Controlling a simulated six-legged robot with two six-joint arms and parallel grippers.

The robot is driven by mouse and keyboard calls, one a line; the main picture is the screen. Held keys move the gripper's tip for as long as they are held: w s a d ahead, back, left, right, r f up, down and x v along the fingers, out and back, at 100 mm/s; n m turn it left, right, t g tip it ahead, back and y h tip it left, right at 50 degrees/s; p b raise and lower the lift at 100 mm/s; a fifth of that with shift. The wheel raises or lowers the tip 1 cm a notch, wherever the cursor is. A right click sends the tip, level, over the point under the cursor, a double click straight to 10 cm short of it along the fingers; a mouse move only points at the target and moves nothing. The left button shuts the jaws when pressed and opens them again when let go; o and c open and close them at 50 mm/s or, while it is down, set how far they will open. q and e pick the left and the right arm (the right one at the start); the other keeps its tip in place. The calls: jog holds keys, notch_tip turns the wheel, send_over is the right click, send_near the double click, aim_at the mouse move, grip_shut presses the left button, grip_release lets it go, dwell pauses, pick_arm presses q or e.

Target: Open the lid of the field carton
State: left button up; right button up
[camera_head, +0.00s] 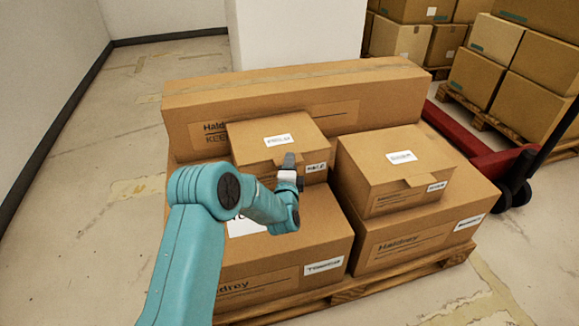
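Two small brown cartons with closed lids sit on top of larger boxes. The left small carton (258,142) has white labels on its lid and front. The right small carton (375,170) also has white labels, and a front tab on its lid. The label print is too small to tell surely which one is the field carton. My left gripper (289,161) is at the front edge of the left small carton, its grey fingertips overlapping the front face in the picture. I cannot tell whether it touches the carton or how far its fingers are apart. My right gripper is not in view.
A long box (390,95) lies behind the small cartons. Large boxes (420,240) stand beneath them on a wooden pallet (400,273). A red pallet jack (470,150) and stacked boxes (470,78) are at the right. Bare floor (80,220) lies at the left.

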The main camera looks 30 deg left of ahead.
pick_arm(q)
jog(key=shift+c, duration=0.3)
grip_shut()
dwell(1.2)
